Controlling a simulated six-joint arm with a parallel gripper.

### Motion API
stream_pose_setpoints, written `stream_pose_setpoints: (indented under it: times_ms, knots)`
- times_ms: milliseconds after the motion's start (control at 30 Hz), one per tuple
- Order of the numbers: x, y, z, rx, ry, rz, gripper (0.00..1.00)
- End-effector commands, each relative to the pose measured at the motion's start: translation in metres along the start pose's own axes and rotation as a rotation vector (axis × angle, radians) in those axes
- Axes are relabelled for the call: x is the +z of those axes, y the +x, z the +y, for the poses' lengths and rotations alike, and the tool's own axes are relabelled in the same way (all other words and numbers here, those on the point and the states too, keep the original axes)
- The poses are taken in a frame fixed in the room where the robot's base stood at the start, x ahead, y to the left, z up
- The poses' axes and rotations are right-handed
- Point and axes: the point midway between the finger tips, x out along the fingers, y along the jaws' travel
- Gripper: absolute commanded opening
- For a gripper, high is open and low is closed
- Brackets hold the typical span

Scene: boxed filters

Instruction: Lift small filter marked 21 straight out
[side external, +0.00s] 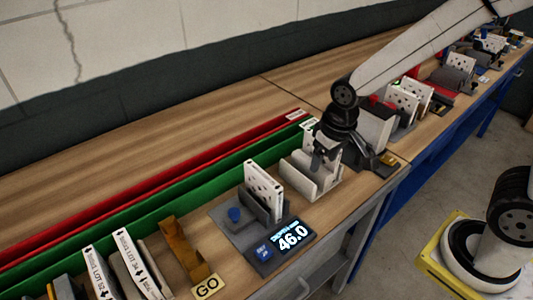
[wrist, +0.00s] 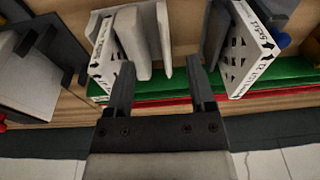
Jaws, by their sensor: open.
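My gripper (side external: 322,160) is open and empty, pointing down over a pale slotted holder (side external: 302,177). In the wrist view its two fingers (wrist: 158,72) are spread apart. One small white filter with round holes (side external: 264,182) stands upright in a grey stand beside the display; it also shows right of the fingers in the wrist view (wrist: 252,48). Another white perforated filter (wrist: 102,58) is left of the fingers, beside the pale holder's walls (wrist: 134,38). The fingers touch neither filter. The edge print is too small to tell for sure which is 21.
A display reading 46.0 (side external: 289,236) and a blue knob (side external: 235,214) adjoin the grey stand. Long green (side external: 180,203) and red (side external: 150,188) rails run behind. Labelled filters (side external: 100,272) and an orange GO gauge (side external: 182,246) are at lower left. Bare bench lies behind the rails.

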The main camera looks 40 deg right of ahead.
Motion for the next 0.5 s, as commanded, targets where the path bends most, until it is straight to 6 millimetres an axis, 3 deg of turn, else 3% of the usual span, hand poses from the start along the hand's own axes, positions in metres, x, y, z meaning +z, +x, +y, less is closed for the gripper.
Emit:
stream_pose_setpoints:
  times_ms: [200,500]
  knots:
    - [0.037,0.004,0.035,0.013,0.002,0.06,0.7]
    - [0.052,0.005,0.046,0.021,-0.003,0.083,0.71]
